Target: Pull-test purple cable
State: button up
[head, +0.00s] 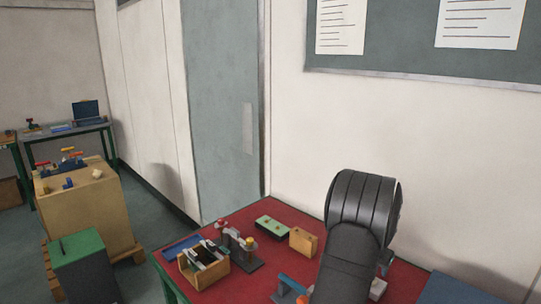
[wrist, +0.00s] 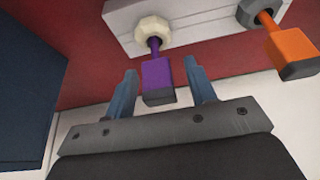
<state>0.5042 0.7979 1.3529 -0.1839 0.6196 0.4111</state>
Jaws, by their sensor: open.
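The purple cable (wrist: 157,75) shows in the wrist view as a short purple block with a dark end, joined by a thin purple stem to a cream round gland on a light grey box (wrist: 190,18). My gripper (wrist: 158,82) is open, with one blue finger on each side of the purple block. Gaps show between the fingers and the block. In the head view my dark arm reaches down over the right part of the red table, and it hides the grey box for the most part. I cannot make out the purple cable there.
An orange cable (wrist: 288,45) hangs from a dark gland on the same box, right of my gripper. A dark blue panel (wrist: 28,90) is at the left. On the red table (head: 270,207) stand a wooden tool box (head: 212,274), a green block (head: 272,227) and a tan block (head: 303,241).

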jog(key=shift+r, duration=3.1)
jog(key=shift+f, duration=0.15)
notch_tip(320, 180, down, 7)
jog(key=shift+r, duration=0.2)
